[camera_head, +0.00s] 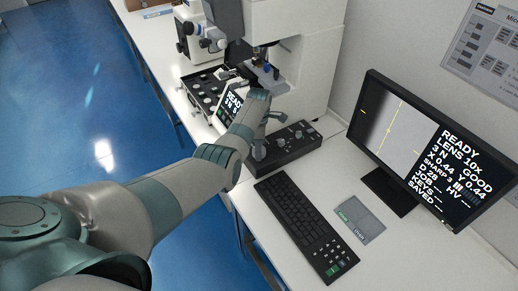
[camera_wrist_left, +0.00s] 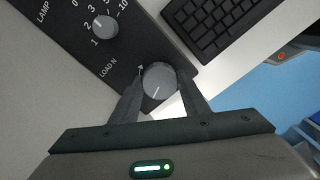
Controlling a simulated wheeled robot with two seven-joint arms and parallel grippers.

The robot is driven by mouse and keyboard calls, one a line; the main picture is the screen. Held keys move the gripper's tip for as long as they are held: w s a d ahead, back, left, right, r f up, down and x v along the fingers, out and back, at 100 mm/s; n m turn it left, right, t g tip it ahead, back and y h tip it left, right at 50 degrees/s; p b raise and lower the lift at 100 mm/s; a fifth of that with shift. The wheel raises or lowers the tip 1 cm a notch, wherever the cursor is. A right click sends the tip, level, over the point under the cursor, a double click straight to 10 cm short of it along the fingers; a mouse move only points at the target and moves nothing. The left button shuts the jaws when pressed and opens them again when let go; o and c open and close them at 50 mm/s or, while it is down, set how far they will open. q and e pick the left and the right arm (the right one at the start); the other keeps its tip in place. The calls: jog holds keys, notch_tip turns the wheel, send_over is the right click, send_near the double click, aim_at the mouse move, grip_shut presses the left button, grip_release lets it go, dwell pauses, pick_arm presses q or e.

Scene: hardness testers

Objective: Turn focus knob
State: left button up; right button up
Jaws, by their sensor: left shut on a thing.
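A round grey knob (camera_wrist_left: 160,80) with a white pointer line sits near the end of the black control panel (camera_wrist_left: 118,62) in the left wrist view. An arrow mark is beside it; its name label cannot be read. My left gripper (camera_wrist_left: 160,100) has a finger on either side of this knob and is shut on it. In the head view the left gripper (camera_head: 258,150) reaches down to the near end of the control panel (camera_head: 295,145), its fingertips hard to make out. My right gripper is not in view.
A black keyboard (camera_head: 300,215) lies close beside the panel, with a flat grey card (camera_head: 360,218) next to it. A monitor (camera_head: 405,140) reading "READY" and "LENS 10X" stands to the right. The tester (camera_head: 290,50) rises behind. Blue floor (camera_head: 75,90) is open at left.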

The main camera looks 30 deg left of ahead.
pick_arm(q)
jog(key=n, duration=0.5)
jog(key=shift+w+r+n, duration=0.1)
jog(key=shift+n, duration=0.2)
jog(key=n, duration=0.5)
jog(key=shift+n, duration=0.4)
jog(key=o, duration=1.1)
jog(key=shift+c, duration=0.2)
jog(key=shift+b, duration=0.3)
